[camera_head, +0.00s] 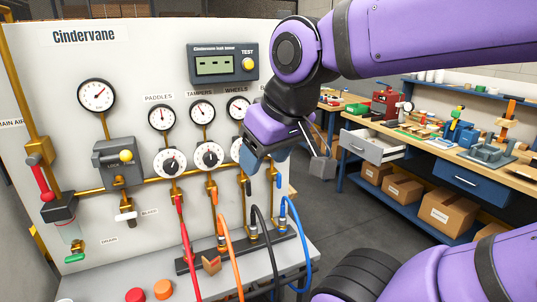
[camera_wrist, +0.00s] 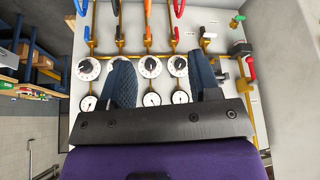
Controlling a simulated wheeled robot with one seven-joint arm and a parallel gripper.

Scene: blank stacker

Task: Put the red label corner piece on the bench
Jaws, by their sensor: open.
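I cannot make out a red label on any corner piece in either view. A small orange-brown block (camera_head: 211,264) sits at the black hose rack on the grey ledge below the panel; its label is too small to read. My gripper (camera_head: 262,163) is in front of the panel, right of the dials and above the hoses. In the wrist view my gripper (camera_wrist: 159,68) shows two blue padded fingers spread apart with nothing between them, facing the panel dials. The wooden-topped bench (camera_head: 437,160) stands at the right, away from my gripper.
The white panel (camera_head: 150,60) carries gauges, knobs and brass pipes. Red, orange, black and blue hoses (camera_head: 290,225) loop below my gripper. The bench holds tools and small parts, with an open drawer (camera_head: 372,147) and cardboard boxes (camera_head: 446,212) beneath. Grey floor lies between.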

